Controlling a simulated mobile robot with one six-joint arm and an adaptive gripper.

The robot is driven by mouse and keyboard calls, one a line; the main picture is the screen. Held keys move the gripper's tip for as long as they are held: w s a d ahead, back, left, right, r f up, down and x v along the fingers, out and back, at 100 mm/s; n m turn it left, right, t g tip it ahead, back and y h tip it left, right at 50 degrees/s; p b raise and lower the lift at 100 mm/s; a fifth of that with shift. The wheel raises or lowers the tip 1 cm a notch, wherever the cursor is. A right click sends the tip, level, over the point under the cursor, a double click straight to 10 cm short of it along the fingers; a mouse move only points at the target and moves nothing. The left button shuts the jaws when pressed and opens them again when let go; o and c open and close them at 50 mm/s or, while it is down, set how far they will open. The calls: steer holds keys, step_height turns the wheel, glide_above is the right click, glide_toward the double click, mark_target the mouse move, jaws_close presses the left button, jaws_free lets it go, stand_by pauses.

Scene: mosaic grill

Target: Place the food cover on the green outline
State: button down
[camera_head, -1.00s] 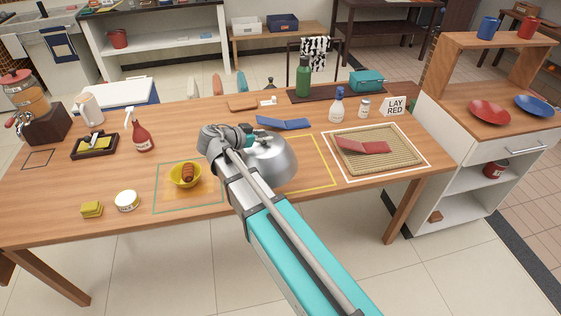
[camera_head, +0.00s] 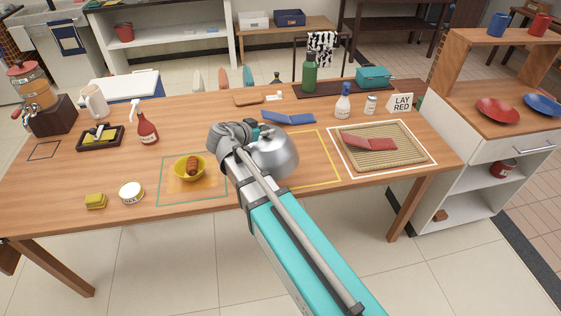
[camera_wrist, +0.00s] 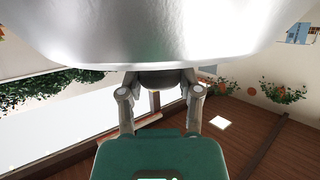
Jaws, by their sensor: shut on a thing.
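The food cover is a silver metal dome (camera_head: 277,156) over the table's middle, at the left part of the yellow outline (camera_head: 331,160). My gripper (camera_head: 252,132) is at its upper left and is shut on its dark knob (camera_wrist: 160,80), which shows between the fingers in the wrist view. The dome (camera_wrist: 160,35) fills the top of that view. My arm hides the cover's lower left. I cannot tell whether its rim touches the table. The green outline (camera_head: 158,190) lies to the left, around a yellow bowl (camera_head: 188,175) with a sausage-like food (camera_head: 192,166) in it.
A white tin (camera_head: 131,192) and a yellow sponge-like block (camera_head: 95,201) stand left of the green outline. A red bottle (camera_head: 147,130) stands behind it. A blue folded cloth (camera_head: 288,118) lies behind the cover. A woven mat (camera_head: 400,155) with a red cloth (camera_head: 370,143) lies right.

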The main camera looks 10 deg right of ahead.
mark_target(272, 126)
steer(key=shift+w+a+f+n+t+y, duration=0.2)
steer(key=shift+a+n+t+y, duration=0.15)
steer(key=shift+n+t+y, duration=0.35)
steer(key=b+x, duration=0.2)
steer(key=x, duration=0.2)
steer(key=b+x, duration=0.2)
steer(key=x, duration=0.3)
steer(key=shift+w+a+f, duration=0.2)
steer(key=shift+w, duration=0.1)
steer(key=w+d+f+b, duration=0.1)
steer(key=f+b, duration=0.1)
steer(key=w+d+f+b, duration=0.1)
steer(key=f+b, duration=0.1)
steer(key=shift+w+d, duration=0.15)
steer(key=shift+w, duration=0.2)
steer(key=shift+w+d+f+b, duration=0.4)
steer(key=shift+f+b, duration=0.05)
steer(key=shift+b, duration=0.2)
